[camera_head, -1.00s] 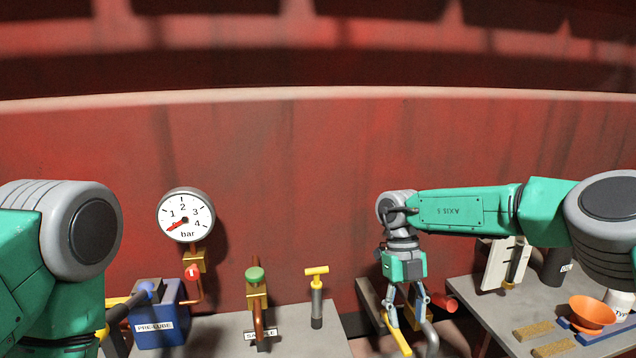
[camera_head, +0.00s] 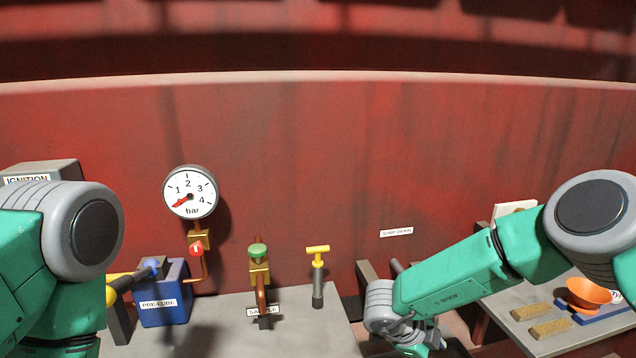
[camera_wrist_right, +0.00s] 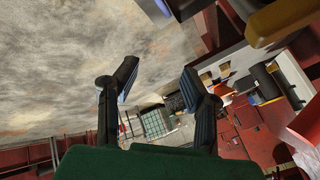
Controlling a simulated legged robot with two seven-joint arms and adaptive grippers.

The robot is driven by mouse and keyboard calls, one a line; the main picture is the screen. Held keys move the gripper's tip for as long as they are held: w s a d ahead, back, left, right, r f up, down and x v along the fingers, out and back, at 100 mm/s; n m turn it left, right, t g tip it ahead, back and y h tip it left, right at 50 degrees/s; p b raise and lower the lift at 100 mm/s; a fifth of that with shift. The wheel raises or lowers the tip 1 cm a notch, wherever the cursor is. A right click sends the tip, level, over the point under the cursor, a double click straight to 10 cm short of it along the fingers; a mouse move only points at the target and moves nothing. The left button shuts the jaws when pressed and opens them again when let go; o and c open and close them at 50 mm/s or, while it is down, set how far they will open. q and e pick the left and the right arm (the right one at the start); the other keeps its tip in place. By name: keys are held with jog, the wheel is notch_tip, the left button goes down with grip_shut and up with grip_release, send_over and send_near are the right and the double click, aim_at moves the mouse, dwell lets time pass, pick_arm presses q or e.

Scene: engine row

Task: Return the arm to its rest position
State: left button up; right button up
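My right arm (camera_head: 455,275) comes in from the right in the head view and slopes down to the left. Its wrist (camera_head: 382,305) is low, near the bottom edge, beside the grey bench. In the right wrist view my right gripper (camera_wrist_right: 158,84) has its two dark fingers spread well apart. Nothing is between them. In the head view the fingers are mostly hidden or cut off by the bottom edge. My left arm (camera_head: 75,240) stands folded at the left edge, and its gripper is out of the picture.
A bench bears the blue PRE-LUBE box (camera_head: 165,303), the SAMPLE valve (camera_head: 259,262) and a yellow-topped T-handle (camera_head: 318,262). A gauge (camera_head: 190,192) is above. The right table (camera_head: 500,310) holds an orange funnel (camera_head: 588,293) and tan blocks (camera_head: 532,311).

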jog(key=s+f+n+t+y+b, duration=0.45)
jog(key=s+f+n, duration=0.65)
jog(key=f+n, duration=0.4)
jog(key=s+d+f+n+g+y+b, duration=0.1)
jog(key=s+n, duration=0.4)
jog(key=s, duration=0.7)
jog(key=s+d+f+n+g+y+b, duration=0.2)
jog(key=s+d+n+g+b, duration=0.1)
jog(key=s, duration=0.9)
jog(key=shift+f+n+g, duration=0.3)
jog(key=shift+n+g, duration=0.55)
jog(key=shift+n, duration=0.35)
jog(key=shift+w, duration=0.1)
